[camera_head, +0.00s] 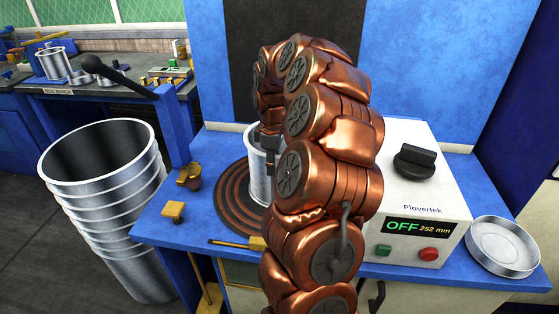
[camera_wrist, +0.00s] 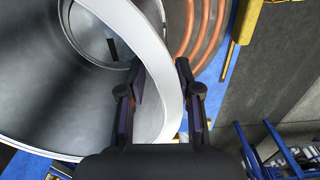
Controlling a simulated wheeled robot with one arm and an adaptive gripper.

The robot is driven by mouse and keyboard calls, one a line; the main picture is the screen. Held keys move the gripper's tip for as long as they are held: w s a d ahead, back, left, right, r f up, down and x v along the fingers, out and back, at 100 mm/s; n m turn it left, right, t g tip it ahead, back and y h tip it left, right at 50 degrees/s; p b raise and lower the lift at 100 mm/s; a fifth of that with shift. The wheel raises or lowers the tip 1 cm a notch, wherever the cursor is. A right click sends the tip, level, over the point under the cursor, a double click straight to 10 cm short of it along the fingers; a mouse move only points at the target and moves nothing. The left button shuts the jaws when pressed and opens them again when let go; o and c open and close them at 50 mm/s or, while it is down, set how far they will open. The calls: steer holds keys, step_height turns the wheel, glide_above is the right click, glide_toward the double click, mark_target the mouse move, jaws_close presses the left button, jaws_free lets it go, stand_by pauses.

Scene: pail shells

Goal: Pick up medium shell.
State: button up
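A silvery cylindrical shell (camera_head: 261,178) stands upright on the round copper-ringed plate of the blue bench; I take it for the medium shell. My arm hides much of it in the head view. In the wrist view its pale rim and wall (camera_wrist: 172,125) curve between the fingers of my gripper (camera_wrist: 160,72). One finger is inside the shell and the other outside. The fingers are apart, with a gap beside the wall, and do not look closed on it. Inside the shell a round grey surface (camera_wrist: 95,30) shows; I cannot tell whether it is the bottom or another piece.
The ringed plate (camera_head: 229,206) lies beside a white control box (camera_head: 415,190) reading OFF 252 mm. A shallow round pan (camera_head: 502,246) stands right of the box. A stack of large pails (camera_head: 105,200) stands on the floor at left. Another shell (camera_head: 54,64) is on the back bench.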

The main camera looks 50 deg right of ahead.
steer(key=shift+c, duration=0.3)
jaws_close()
stand_by(0.5)
